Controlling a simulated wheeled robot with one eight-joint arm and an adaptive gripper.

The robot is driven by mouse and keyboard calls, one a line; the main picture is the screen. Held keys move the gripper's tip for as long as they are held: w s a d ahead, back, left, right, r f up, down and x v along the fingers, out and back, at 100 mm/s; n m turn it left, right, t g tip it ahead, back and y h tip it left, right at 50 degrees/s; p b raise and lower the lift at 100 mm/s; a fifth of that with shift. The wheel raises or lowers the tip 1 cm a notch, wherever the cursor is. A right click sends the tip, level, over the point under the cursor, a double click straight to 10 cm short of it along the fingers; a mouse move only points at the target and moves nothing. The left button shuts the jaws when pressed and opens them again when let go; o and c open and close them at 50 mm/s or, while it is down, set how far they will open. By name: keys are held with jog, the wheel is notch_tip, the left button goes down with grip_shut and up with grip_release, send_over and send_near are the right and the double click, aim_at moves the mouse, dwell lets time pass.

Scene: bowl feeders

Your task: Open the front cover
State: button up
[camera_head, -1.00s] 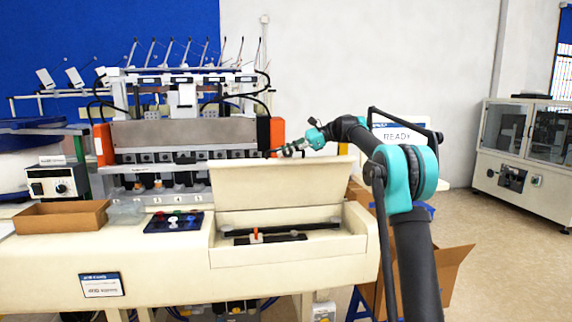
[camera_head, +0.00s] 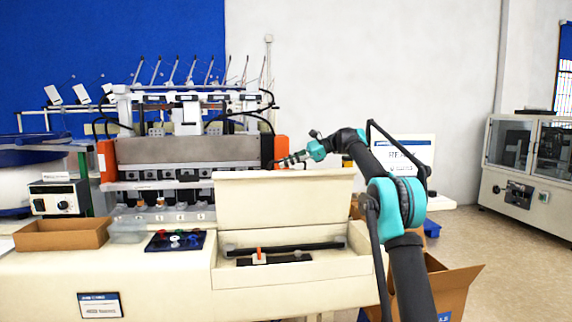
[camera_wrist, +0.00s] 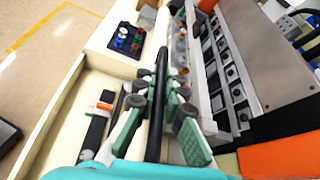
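The front cover (camera_head: 285,198) is a cream panel raised along the back of a cream recess in the bench, in the head view. Below it, the open recess shows a black bar (camera_head: 285,249) and an orange piece (camera_head: 259,254). My gripper (camera_head: 290,160) is just above and behind the cover's top edge, right of its middle. In the wrist view, my gripper's green fingers (camera_wrist: 160,128) are spread apart, with a black rod showing between them. Whether either finger touches the cover cannot be told. The orange piece also shows in the wrist view (camera_wrist: 104,106).
A brown tray (camera_head: 62,238), a clear bin (camera_head: 127,230) and a dark tray of coloured parts (camera_head: 174,241) stand left of the recess. The machine (camera_head: 185,150) with orange ends stands close behind the cover. A cardboard box (camera_head: 455,285) is at right.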

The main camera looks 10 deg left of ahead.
jog(key=o, duration=0.4)
jog(key=shift+o, duration=0.2)
jog(key=v, duration=1.2)
jog(key=shift+s, duration=0.1)
jog(key=shift+s, duration=0.1)
